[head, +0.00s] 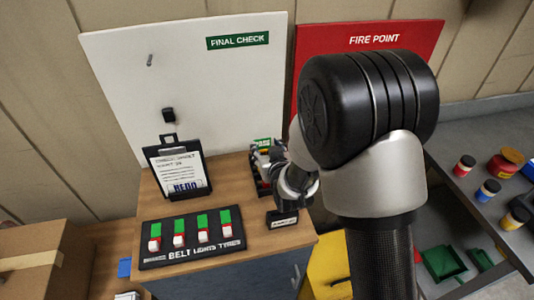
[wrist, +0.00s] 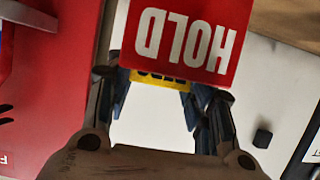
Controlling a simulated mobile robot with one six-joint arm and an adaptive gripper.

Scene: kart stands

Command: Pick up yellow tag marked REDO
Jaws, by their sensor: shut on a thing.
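In the wrist view a yellow tag (wrist: 160,79) with dark lettering sits between the fingertips of my gripper (wrist: 156,88), which is shut on it. Only a strip of the tag shows; its word is mostly covered by a red card reading HOLD (wrist: 185,38), nearer the camera and upside down. I cannot tell whether the card touches my fingers. In the head view my arm covers the fingers, and the wrist end stands beside a small dark rack (head: 262,180) with a green PASS tag (head: 262,142) at its top.
A black switch panel (head: 190,238) lies in front. A white FINAL CHECK board (head: 190,85) and a red FIRE POINT board (head: 340,45) stand behind. A grey bench (head: 460,205) is right.

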